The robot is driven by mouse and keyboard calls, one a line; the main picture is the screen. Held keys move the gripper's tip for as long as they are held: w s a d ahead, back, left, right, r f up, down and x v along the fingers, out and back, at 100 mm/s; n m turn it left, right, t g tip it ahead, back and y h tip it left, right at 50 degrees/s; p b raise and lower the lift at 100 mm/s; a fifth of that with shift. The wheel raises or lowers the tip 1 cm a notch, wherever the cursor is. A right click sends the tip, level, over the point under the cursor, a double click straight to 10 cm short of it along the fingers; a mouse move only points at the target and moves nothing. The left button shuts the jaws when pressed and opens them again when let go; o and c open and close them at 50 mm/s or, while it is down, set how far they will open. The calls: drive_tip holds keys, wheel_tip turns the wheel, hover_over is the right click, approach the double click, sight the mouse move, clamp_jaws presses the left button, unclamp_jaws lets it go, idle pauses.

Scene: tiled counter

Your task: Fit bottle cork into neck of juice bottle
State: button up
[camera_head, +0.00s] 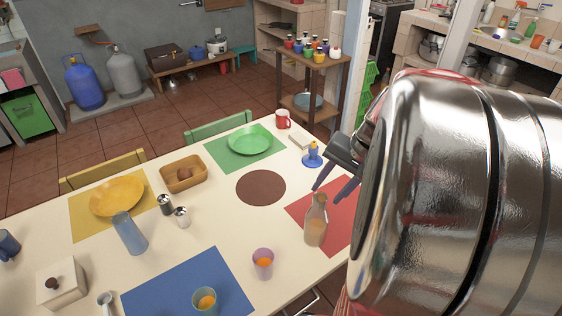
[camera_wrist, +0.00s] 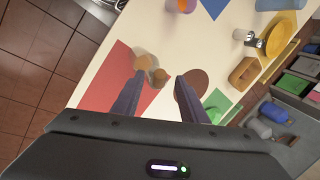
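The juice bottle (camera_head: 316,225) stands upright at the edge of the red mat, with an orange-brown fill. In the wrist view the bottle (camera_wrist: 144,62) shows from above, with a small brownish round shape, perhaps its mouth, between the fingers. My gripper (camera_head: 327,193) is open, its two dark fingers pointing down near the bottle's neck. In the wrist view my gripper (camera_wrist: 161,76) has a clear gap between its fingertips. I cannot make out the cork as a separate thing, nor whether the fingers touch the bottle.
A red mat (camera_head: 335,238) and brown round mat (camera_head: 261,188) lie near the bottle.

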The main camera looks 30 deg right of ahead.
sight(321, 197)
drive_tip(key=shift+x, duration=1.4)
drive_tip(key=shift+c, duration=0.4)
clamp_jaws()
